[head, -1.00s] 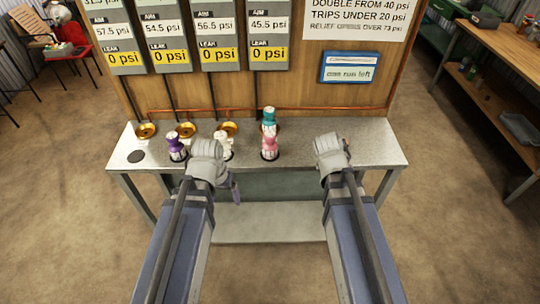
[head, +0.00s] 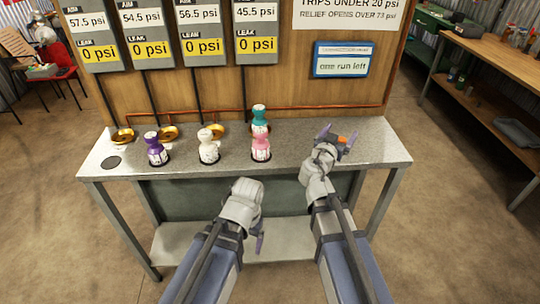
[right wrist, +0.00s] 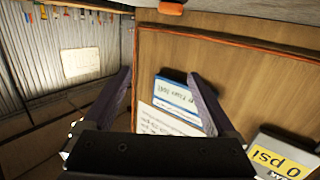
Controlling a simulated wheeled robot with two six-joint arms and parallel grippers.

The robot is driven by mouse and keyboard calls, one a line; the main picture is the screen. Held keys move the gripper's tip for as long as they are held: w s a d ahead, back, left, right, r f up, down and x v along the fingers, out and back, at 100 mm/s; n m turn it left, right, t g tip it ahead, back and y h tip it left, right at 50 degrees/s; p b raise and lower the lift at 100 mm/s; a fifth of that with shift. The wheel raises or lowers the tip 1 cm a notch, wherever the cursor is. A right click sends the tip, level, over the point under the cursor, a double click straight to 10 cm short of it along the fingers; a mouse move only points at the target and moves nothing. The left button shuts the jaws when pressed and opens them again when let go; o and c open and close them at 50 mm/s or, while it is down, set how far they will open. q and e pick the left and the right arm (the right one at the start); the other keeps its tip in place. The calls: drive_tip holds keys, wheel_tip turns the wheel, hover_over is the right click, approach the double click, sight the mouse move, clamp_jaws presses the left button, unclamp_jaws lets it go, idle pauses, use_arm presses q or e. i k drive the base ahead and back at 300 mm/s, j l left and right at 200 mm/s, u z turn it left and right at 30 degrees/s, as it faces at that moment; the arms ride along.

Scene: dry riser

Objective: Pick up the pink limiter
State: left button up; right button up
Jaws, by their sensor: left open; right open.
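The pink limiter (head: 261,148) stands upright on the grey bench, right of the white limiter (head: 209,148) and purple limiter (head: 156,151). A teal limiter (head: 259,116) stands just behind it and is partly covered by it. My right gripper (head: 337,138) is over the bench to the right of the pink limiter, apart from it, with spread fingers. In the right wrist view its open jaws (right wrist: 160,88) hold nothing, and no limiter shows. My left gripper (head: 258,240) is in front of the bench, low and clear of the limiters; its jaws are mostly hidden.
The bench (head: 385,150) is clear at its right end. An orange block (head: 343,140) shows by my right fingers. Brass rings (head: 122,136) lie along the back. A board with gauges and a blue-framed card (head: 341,60) rises behind. A wooden workbench (head: 490,50) stands right.

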sight(261, 147)
drive_tip(key=z, duration=0.5)
drive_tip(key=j+z, duration=0.1)
drive_tip(key=z, duration=0.85)
drive_tip(key=k+j+z, duration=0.1)
drive_tip(key=z, duration=1.4)
drive_tip(key=k+z, duration=0.1)
drive_tip(key=z, duration=0.9)
drive_tip(key=k+l+z, duration=0.1)
drive_tip(key=u, duration=0.5)
drive_tip(key=l+u, duration=0.1)
drive_tip(key=u, duration=0.45)
drive_tip(key=k+u, duration=0.1)
drive_tip(key=u, duration=0.9)
drive_tip(key=k+u, duration=0.15)
drive_tip(key=u, duration=0.9)
drive_tip(key=k+u, duration=0.1)
drive_tip(key=u, duration=0.4)
drive_tip(key=j+u, duration=0.1)
drive_tip(key=u, duration=0.4)
